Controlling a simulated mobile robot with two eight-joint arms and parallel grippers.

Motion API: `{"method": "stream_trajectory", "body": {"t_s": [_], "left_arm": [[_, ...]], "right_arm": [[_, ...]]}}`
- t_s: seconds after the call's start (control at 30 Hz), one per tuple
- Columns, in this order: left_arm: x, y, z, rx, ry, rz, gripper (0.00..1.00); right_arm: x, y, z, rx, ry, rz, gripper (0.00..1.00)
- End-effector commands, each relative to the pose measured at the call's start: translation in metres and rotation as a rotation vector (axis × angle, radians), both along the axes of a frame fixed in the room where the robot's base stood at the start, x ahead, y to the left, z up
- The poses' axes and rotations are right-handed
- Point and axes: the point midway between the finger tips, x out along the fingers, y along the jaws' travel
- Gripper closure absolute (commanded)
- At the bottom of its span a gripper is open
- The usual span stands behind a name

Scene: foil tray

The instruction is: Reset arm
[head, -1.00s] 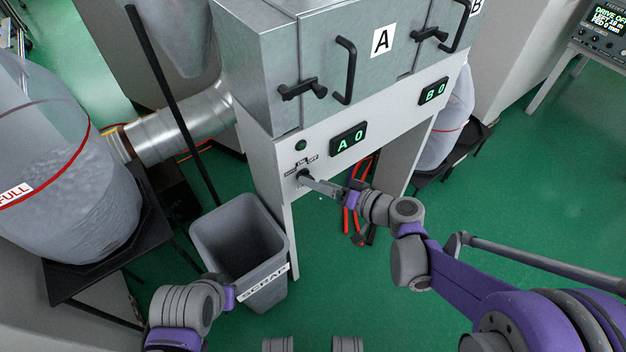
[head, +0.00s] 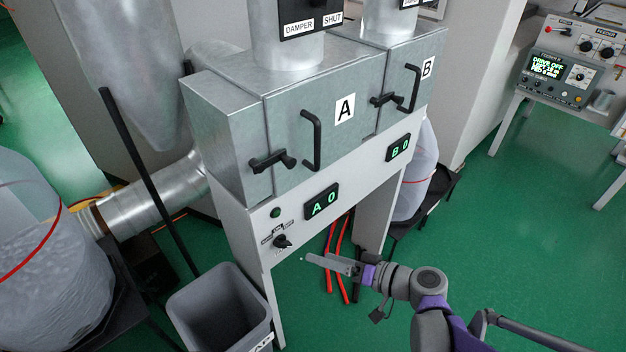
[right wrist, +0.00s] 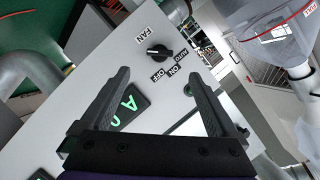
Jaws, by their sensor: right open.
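My right gripper (head: 331,262) is open and empty in front of the cabinet's lower panel, to the right of the black fan knob (head: 282,242) and apart from it. The right wrist view shows its two spread fingers (right wrist: 160,100), with the fan knob (right wrist: 159,51) beyond and between the tips. Labels around the knob read FAN, AUTO, ON and OFF. My left gripper is not in view.
The grey cabinet (head: 225,130) has doors A and B, black handles and green displays reading A 0 (head: 321,202) and B 0 (head: 398,148). A grey bin (head: 215,310) stands below left. Red-handled tools (head: 329,265) are behind my gripper. A control console (head: 560,65) stands far right.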

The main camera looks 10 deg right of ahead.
Motion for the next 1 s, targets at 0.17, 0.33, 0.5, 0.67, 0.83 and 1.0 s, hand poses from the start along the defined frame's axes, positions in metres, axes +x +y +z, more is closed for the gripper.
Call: {"method": "stream_trajectory", "body": {"t_s": [0.17,0.33,0.5,0.67,0.83,1.0], "left_arm": [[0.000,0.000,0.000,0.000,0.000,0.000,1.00],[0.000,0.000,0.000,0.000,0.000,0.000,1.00],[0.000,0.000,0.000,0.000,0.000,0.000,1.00],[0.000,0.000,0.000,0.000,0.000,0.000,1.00],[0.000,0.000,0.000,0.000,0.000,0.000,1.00],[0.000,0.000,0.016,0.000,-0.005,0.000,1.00]], "right_arm": [[-0.004,0.002,-0.001,-0.016,0.019,0.004,0.05],[-0.039,0.009,-0.018,-0.168,0.160,0.011,0.05],[-0.098,-0.005,-0.043,-0.438,0.345,-0.033,0.05],[-0.139,-0.035,-0.055,-0.658,0.431,-0.113,0.05],[-0.169,-0.067,-0.058,-0.835,0.455,-0.199,0.05],[-0.185,-0.090,-0.041,-0.948,0.445,-0.270,0.05]]}}
